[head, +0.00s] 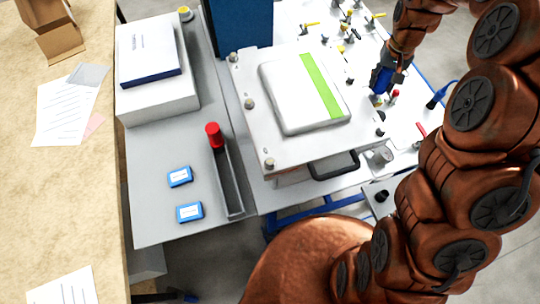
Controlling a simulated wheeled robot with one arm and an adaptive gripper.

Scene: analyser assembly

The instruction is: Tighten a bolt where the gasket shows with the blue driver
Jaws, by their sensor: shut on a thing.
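My gripper (385,82) is at the upper right, beyond the right edge of the analyser. It is shut on a dark blue thing that looks like the blue driver (381,78); its tip is hard to make out. The analyser's light plate (247,75) carries a white cover with a green stripe. Bolt heads show along its rim, such as a front-left bolt (270,163), a left bolt (249,103) and a front-right bolt (380,132). A faint reddish strip shows under the front-left corner; I cannot tell whether it is gasket.
A blue tool with a cord (437,100) and red-handled pieces lie right of the analyser. Several yellow-handled parts stand behind. A grey side table (150,150) holds a white box, two blue boxes (189,212) and a narrow tray with a red cylinder (214,135).

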